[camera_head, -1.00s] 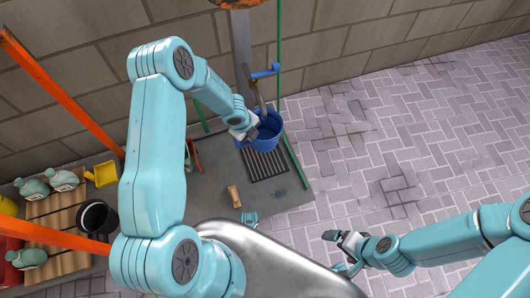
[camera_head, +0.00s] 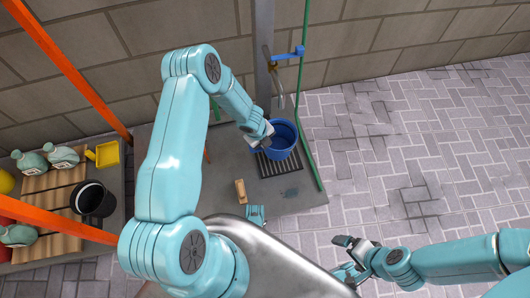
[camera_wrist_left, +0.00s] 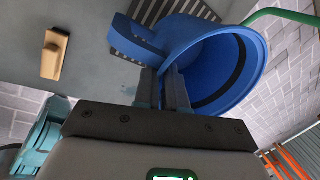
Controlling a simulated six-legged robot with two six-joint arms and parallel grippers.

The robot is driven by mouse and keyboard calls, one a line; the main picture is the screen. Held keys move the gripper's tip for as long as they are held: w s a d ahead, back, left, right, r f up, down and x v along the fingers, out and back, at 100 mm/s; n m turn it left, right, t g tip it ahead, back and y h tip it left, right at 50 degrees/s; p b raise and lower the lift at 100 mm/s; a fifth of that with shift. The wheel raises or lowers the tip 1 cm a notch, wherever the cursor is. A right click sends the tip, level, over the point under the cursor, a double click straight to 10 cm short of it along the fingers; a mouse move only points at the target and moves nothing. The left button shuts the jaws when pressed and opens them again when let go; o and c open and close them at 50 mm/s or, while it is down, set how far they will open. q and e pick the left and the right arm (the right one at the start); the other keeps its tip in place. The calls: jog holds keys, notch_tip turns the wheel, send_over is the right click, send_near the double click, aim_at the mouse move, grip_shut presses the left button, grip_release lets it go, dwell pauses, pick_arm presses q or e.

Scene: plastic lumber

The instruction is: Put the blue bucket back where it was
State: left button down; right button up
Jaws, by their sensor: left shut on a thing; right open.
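The blue bucket (camera_head: 284,139) is under the metal tap spout (camera_head: 280,99) in the head view, overlapping the dark floor grate (camera_head: 279,167). I cannot tell whether it touches the grate. My left gripper (camera_head: 263,138) is shut on the bucket's near left side. In the left wrist view the bucket (camera_wrist_left: 214,72) shows its open mouth, and the left gripper's fingers (camera_wrist_left: 166,88) pinch a blue part at its edge. My right gripper (camera_head: 341,256) is open and empty at the lower right, away from the bucket.
The tap's blue lever (camera_head: 289,52) is above the bucket, and a green hose (camera_head: 306,135) runs down to its right. A wooden block (camera_head: 240,191) lies on the grey slab. Orange posts and a pallet (camera_head: 45,203) with bottles and a black bucket (camera_head: 94,199) stand left. Paving at right is clear.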

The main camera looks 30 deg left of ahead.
pick_arm(q)
notch_tip(320, 180, down, 5)
jog(key=shift+r+b, duration=0.1)
jog(key=shift+b, duration=1.05)
jog(key=c, duration=1.2)
grip_release()
